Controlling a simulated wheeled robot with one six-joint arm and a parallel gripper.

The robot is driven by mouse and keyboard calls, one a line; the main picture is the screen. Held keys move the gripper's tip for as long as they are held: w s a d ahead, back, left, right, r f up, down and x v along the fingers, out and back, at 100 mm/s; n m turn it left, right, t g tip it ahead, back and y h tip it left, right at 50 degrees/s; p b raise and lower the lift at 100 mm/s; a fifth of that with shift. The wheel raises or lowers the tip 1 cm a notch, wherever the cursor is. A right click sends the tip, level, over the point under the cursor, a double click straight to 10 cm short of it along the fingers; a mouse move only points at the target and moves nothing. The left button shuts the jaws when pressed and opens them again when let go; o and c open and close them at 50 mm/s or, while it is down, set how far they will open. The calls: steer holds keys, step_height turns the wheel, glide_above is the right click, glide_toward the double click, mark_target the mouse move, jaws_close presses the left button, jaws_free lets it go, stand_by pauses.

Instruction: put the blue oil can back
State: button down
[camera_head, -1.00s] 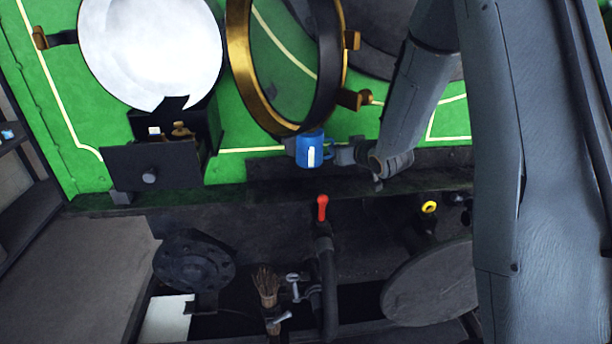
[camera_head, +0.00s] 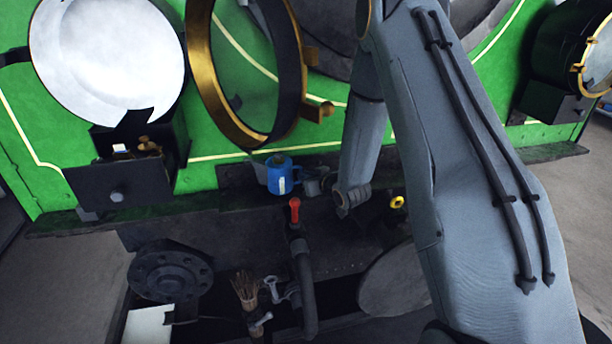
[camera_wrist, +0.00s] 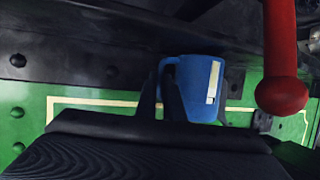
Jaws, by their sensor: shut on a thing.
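The blue oil can (camera_head: 279,177) has a white label and a handle on its right side. It is in front of the green panel, just above the dark ledge; I cannot tell whether it touches the ledge. My gripper (camera_head: 306,181) is at its right side, shut on it by the handle. The can's underside is hidden.
A red-handled lever (camera_head: 295,212) stands just below the can and shows close at the right in the wrist view (camera_wrist: 280,60). A brass-rimmed round door (camera_head: 200,70) hangs open above. An open drawer box (camera_head: 118,182) is at left, a yellow-ringed fitting (camera_head: 397,202) at right.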

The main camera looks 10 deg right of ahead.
steer(key=shift+f, duration=0.2)
steer(key=shift+f, duration=0.1)
steer(key=c, duration=1.9)
jaws_free()
steer(key=shift+o, duration=0.2)
steer(key=shift+s, duration=0.15)
steer(key=s+r+m+g+h+b, duration=0.1)
steer(key=s+r+g, duration=0.1)
steer(key=s, duration=0.9)
steer(key=s+r+m+g+h+b, duration=0.1)
steer(key=s+r+g, duration=0.2)
steer(key=s, duration=0.9)
steer(key=s+r+g+h+b, duration=0.1)
steer(key=s+g, duration=0.5)
steer(key=s, duration=0.6)
steer(key=shift+s+a+r+m+h, duration=0.15)
steer(key=shift+a+r+m+h, duration=0.2)
steer(key=shift+r, duration=0.55)
